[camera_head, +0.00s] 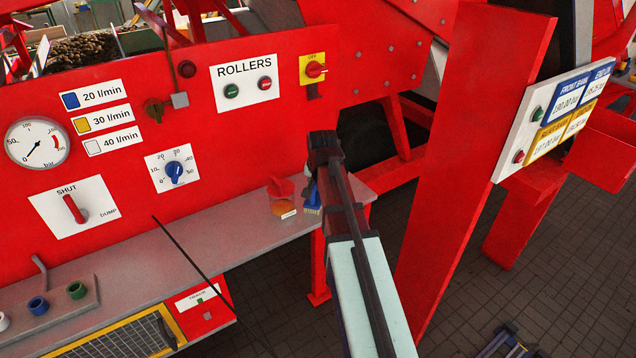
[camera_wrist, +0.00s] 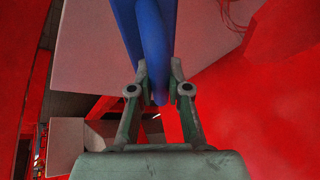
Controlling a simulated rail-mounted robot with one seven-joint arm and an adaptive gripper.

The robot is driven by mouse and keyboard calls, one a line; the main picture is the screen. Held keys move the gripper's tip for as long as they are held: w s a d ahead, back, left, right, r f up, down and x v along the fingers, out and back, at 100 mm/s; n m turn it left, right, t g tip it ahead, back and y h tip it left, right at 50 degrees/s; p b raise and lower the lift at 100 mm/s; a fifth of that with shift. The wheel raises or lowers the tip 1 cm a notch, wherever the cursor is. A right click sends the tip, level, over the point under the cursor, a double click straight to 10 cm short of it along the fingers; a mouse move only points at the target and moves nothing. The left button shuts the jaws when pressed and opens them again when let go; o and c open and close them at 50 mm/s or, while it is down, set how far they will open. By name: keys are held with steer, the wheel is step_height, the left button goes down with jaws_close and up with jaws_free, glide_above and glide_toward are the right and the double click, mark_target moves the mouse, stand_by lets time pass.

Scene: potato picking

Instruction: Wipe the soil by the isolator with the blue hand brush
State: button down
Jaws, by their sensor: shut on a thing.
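My gripper (camera_wrist: 159,92) is shut on the handle of the blue hand brush (camera_wrist: 152,40), which runs up and away between the fingers in the wrist view. In the head view only a small blue part of the brush (camera_head: 309,194) and pale bristles show, left of my arm, over the right end of the grey shelf. My arm hides the rest of it and the fingers. The isolator (camera_head: 313,69) is a yellow plate with a red knob, on the red panel. The brush is below and apart from the soil.
The grey shelf (camera_head: 235,222) runs below the panel. A red and orange container (camera_head: 283,198) stands on it, close left of the brush. A red post (camera_head: 470,150) with a display board (camera_head: 555,120) rises to the right of my arm. The panel between shelf and isolator is clear.

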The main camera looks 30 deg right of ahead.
step_height(320, 180, up, 3)
steer(key=shift+w+d+f, duration=0.1)
steer(key=shift+f, duration=0.1)
steer(key=shift+d+r+p, duration=0.15)
steer(key=shift+r+p, duration=0.1)
steer(key=shift+p, duration=0.2)
steer(key=shift+r+p, duration=1.5)
steer(key=shift+r, duration=0.95)
